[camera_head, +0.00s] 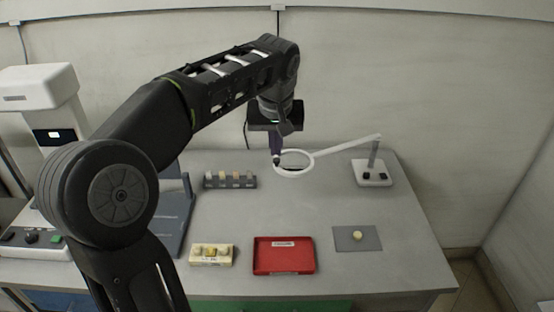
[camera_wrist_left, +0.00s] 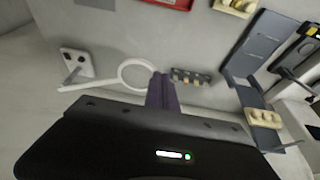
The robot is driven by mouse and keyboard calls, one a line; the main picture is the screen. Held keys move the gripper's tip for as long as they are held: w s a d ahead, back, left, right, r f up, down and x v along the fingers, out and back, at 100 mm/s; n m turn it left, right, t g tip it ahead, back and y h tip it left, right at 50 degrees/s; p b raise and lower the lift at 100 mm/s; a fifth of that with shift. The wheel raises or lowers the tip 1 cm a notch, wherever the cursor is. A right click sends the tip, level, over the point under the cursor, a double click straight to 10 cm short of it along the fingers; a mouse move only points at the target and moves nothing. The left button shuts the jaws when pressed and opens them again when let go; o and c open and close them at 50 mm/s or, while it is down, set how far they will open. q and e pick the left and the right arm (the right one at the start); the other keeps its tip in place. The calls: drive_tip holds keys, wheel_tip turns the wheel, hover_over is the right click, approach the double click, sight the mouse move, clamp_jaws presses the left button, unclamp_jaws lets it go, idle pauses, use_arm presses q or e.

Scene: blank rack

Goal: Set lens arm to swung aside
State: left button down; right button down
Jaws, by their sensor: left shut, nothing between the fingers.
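The lens arm (camera_head: 347,145) is a thin white bar that reaches left from a post on a white base (camera_head: 374,173) at the table's back right. It ends in a white ring lens (camera_head: 311,166). In the left wrist view the ring (camera_wrist_left: 121,74) and base (camera_wrist_left: 76,63) show as well. My left gripper (camera_head: 276,160) points down, shut and empty, at the ring's left edge. I cannot tell whether it touches the ring. In the left wrist view its purple fingers (camera_wrist_left: 162,90) are beside the ring. My right gripper is not in view.
A rack with several small pieces (camera_head: 230,180) stands left of the ring. A red tray (camera_head: 284,256), a cream block (camera_head: 211,254) and a grey mat (camera_head: 357,238) with a small yellowish piece lie in front. A white instrument (camera_head: 40,105) stands at left. The table's middle is clear.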

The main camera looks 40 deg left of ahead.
use_arm(q)
drive_tip(key=shift+f, duration=0.1)
drive_tip(key=w+a+f+p, duration=0.2)
drive_tip(key=w+a+f, duration=0.2)
drive_tip(key=f, duration=0.5)
drive_tip(key=shift+w+a+f+p, duration=0.2)
drive_tip(key=shift+w+f+p, duration=0.15)
drive_tip(key=shift+w, duration=0.6)
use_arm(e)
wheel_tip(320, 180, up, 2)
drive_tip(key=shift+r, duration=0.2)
